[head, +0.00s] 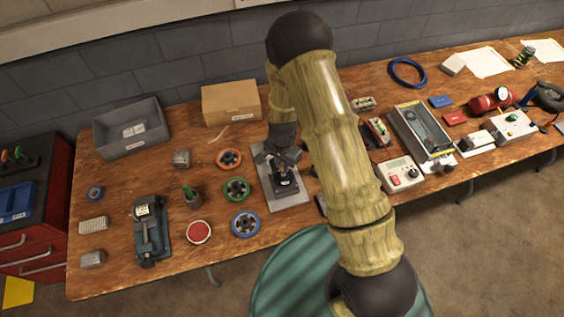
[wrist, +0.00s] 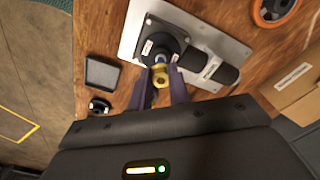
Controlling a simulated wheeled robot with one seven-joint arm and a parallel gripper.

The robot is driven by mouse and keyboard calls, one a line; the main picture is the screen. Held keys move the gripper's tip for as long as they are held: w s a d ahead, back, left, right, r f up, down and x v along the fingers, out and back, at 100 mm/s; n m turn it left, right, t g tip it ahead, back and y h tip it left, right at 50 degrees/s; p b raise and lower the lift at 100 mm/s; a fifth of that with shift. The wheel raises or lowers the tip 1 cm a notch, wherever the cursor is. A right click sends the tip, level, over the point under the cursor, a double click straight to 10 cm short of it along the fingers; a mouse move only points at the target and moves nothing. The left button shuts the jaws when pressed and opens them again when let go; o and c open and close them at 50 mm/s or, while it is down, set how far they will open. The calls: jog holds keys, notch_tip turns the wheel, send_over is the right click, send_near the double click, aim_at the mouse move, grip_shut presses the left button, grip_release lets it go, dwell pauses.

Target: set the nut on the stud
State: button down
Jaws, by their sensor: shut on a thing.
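A brass-yellow nut (wrist: 161,79) shows between the fingertips of my gripper (wrist: 160,83) in the wrist view. My gripper is shut on it. Just beyond the nut is a dark square block with a round boss (wrist: 161,46), fixed on a pale metal plate (wrist: 128,42). A small bluish piece at the boss, perhaps the stud, is partly hidden by the nut; I cannot tell whether they touch. In the head view my gripper (head: 284,160) is above the plate (head: 268,192), and the nut is too small to make out.
Orange (head: 229,159), green (head: 236,189) and blue (head: 245,223) ring-shaped parts lie left of the plate. A cardboard box (head: 231,103) and a grey bin (head: 131,128) stand behind. A meter box (head: 399,173) and a long tray (head: 424,133) are to the right.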

aim_at(282, 169)
jog(key=shift+f+b, duration=0.35)
jog(key=shift+f, duration=0.4)
jog(key=shift+f, duration=0.25)
dwell(1.0)
jog(key=shift+s+f+b, duration=0.1)
jog(key=shift+f+b, duration=0.2)
jog(key=shift+b, duration=0.15)
jog(key=shift+f+b, duration=0.55)
jog(key=shift+f, duration=0.25)
jog(key=c, duration=1.2)
grip_release()
jog(key=shift+c, duration=0.2)
jog(key=shift+a, duration=0.1)
jog(key=shift+r, duration=0.15)
notch_tip(282, 169, up, 17)
jog(key=b, duration=0.2)
jog(key=shift+r, duration=0.1)
